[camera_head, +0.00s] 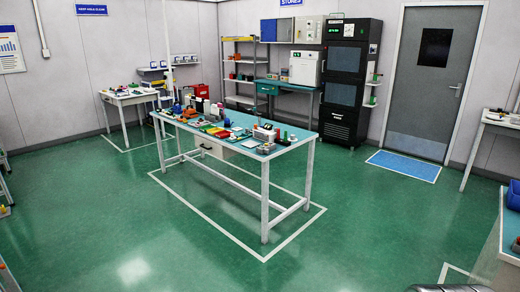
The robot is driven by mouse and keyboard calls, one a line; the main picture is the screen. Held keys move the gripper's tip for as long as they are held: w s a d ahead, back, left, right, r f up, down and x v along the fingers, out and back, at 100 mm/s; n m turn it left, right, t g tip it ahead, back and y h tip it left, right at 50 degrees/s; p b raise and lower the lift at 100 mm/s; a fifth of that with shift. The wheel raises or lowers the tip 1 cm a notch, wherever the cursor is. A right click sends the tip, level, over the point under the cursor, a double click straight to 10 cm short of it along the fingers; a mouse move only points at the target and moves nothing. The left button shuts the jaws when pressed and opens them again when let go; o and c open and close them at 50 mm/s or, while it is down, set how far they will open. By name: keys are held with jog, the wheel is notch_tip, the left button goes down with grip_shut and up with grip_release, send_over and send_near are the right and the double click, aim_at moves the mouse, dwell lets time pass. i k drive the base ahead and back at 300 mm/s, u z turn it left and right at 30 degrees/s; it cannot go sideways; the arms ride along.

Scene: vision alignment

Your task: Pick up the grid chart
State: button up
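I cannot make out a grid chart for certain. The work table (277,149) in the middle of the room has a blue-green top crowded with many small items, too small to tell apart. A few flat pale pieces lie among them, but none shows a clear grid. A poster (10,49) with blue bars hangs on the wall at the far left; I see no grid on it. My gripper is not in view.
Green floor (130,235) is open around the table, inside a white floor outline. A side table (128,95) stands at back left, a black cabinet (343,105) behind. A grey door (420,85) with a blue mat (403,166) is at right. Another bench (502,245) edges the lower right.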

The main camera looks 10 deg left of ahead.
aim_at(193, 102)
jog(key=u, duration=0.2)
jog(key=i, duration=1)
jog(key=u, duration=0.75)
jog(key=i, duration=1.6)
jog(key=u, duration=0.55)
jog(key=i, duration=3.7)
jog(key=z, duration=0.1)
